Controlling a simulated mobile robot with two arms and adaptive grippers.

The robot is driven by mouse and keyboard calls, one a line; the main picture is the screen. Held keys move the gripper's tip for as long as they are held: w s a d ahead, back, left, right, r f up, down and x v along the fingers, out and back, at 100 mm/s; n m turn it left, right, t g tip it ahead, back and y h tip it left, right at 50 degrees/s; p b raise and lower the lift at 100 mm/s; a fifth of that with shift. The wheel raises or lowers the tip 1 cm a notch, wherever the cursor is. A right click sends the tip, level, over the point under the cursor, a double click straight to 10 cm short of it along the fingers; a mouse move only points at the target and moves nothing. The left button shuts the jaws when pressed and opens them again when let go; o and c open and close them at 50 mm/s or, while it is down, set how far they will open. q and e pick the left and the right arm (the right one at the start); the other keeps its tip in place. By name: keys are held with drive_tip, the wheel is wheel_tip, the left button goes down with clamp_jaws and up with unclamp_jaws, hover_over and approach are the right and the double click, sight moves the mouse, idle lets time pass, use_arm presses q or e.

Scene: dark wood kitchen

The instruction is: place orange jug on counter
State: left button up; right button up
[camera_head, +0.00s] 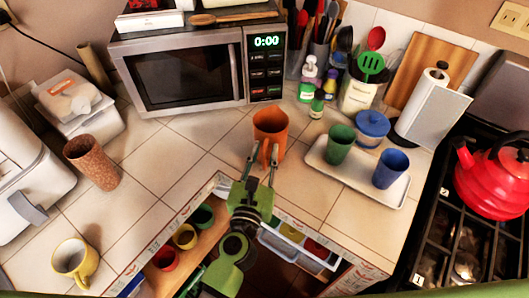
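The orange jug (270,123) is upright on the tiled counter (330,212), in front of the microwave's right end. My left gripper (262,152) reaches in from the bottom of the picture over the counter's front edge. Its two grey fingers are spread at the near, lower side of the jug, where a narrow orange part, apparently the handle, shows between them. I see a gap between the fingers, but contact with the jug cannot be made out. My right gripper is not in view.
A tray (322,178) with a green cup (339,143) and a blue cup (390,168) is to the right. A brown cup (91,163) and yellow mug (75,262) are left. Open drawers (205,245) lie below; a red kettle (492,180) is on the stove.

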use_arm(q)
drive_tip(key=shift+r, duration=0.1)
drive_tip(key=b+v, duration=0.4)
drive_tip(key=v, duration=0.8)
